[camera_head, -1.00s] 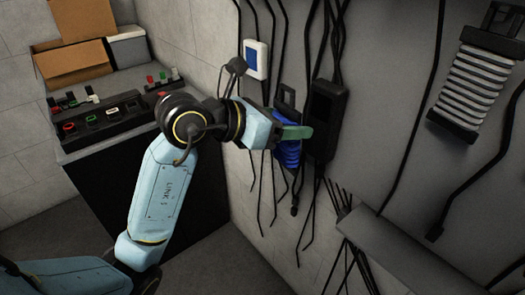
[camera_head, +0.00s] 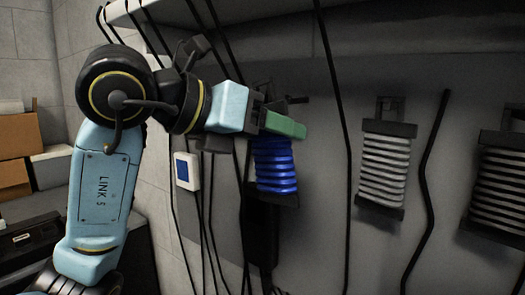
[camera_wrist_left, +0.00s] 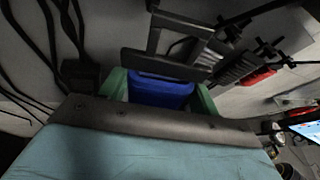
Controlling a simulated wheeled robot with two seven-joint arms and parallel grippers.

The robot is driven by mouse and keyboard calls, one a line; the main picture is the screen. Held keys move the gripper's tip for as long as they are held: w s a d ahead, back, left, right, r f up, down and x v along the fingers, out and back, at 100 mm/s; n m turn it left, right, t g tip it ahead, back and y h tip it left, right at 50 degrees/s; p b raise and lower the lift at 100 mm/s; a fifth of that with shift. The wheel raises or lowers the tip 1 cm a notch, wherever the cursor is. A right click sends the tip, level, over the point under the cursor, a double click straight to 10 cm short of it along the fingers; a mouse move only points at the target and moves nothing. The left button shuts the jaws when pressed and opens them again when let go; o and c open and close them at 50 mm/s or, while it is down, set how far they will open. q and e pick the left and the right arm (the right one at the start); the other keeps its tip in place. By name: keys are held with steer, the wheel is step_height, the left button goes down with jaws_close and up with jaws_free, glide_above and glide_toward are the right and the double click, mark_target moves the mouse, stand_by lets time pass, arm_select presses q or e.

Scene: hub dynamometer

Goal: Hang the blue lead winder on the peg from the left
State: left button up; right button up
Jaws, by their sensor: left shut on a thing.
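The blue lead winder (camera_head: 275,168) has blue coils between dark end plates and hangs upright in front of the grey panel. My left gripper (camera_head: 283,124), with green fingers, is shut on its upper part. In the left wrist view the blue coils (camera_wrist_left: 160,91) sit between the green fingers, and the winder's dark open loop (camera_wrist_left: 180,38) points away from the gripper. A short dark peg (camera_head: 298,99) shows just above and behind the fingers. I cannot tell whether the loop touches or surrounds it. My right gripper is out of view.
A white winder (camera_head: 385,165) and a darker-looking one (camera_head: 498,180) hang to the right. Black leads hang between them and left of the blue winder. A white and blue box (camera_head: 187,171) is at left. A shelf edge (camera_head: 300,14) runs above. A red winder (camera_wrist_left: 258,77) shows in the wrist view.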

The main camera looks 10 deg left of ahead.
arm_select(q)
steer(key=shift+w+d, duration=0.3)
steer(key=shift+w, duration=0.25)
steer(key=shift+w+d+f+p, duration=0.25)
steer(key=shift+w+d, duration=0.4)
steer(key=shift+w, duration=0.6)
steer(key=shift+w+d+f+p, duration=0.3)
steer(key=shift+w+d, duration=0.35)
steer(key=shift+w, duration=0.65)
steer(key=shift+w+d+f+p, duration=0.25)
steer(key=shift+w+d, duration=0.4)
steer(key=shift+w, duration=0.6)
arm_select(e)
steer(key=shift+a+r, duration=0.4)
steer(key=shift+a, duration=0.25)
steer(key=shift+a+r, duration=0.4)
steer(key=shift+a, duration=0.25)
arm_select(q)
steer(key=o, duration=1.2)
steer(key=shift+s, duration=0.1)
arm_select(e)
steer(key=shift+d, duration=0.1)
arm_select(q)
steer(key=shift+f, duration=0.1)
